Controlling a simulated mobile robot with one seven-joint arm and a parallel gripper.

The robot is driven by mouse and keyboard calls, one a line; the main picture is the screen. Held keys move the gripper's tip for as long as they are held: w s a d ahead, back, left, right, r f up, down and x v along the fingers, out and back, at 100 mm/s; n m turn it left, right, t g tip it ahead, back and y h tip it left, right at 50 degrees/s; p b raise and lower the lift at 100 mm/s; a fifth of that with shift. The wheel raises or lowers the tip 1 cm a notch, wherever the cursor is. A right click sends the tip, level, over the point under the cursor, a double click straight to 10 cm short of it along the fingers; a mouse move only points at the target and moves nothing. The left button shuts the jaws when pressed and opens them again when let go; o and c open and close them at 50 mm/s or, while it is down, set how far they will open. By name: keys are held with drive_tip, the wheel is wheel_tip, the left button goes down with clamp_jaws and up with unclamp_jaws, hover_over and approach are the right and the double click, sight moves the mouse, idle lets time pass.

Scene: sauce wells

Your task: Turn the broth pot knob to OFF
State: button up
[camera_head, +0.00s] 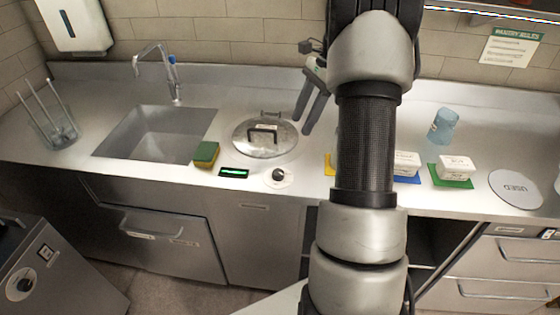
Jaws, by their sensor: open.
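A round black knob (278,175) on a pale dial plate sits on the steel counter, in front of a lidded pot (265,136) set into the counter. The knob's pointer and dial marks are too small to read. A small dark display (234,172) with a green bar lies left of the knob. My gripper (307,112) is open and empty, above the counter to the right of the pot lid and behind the knob. It is apart from the knob. My arm hides part of the counter right of it.
A green and yellow sponge (206,154) lies left of the display, beside the sink (158,134). White labelled blocks stand on blue and green mats (452,180) at right, near a blue cup (442,125). Another knob (20,288) is on a cabinet at lower left.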

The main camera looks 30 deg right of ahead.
sight(279, 172)
drive_tip(key=x, duration=1.7)
drive_tip(key=shift+a+f+b, duration=0.1)
drive_tip(key=shift+a+b, duration=0.05)
drive_tip(key=shift+b, duration=0.2)
drive_tip(key=shift+c, duration=0.2)
drive_tip(key=c, duration=1)
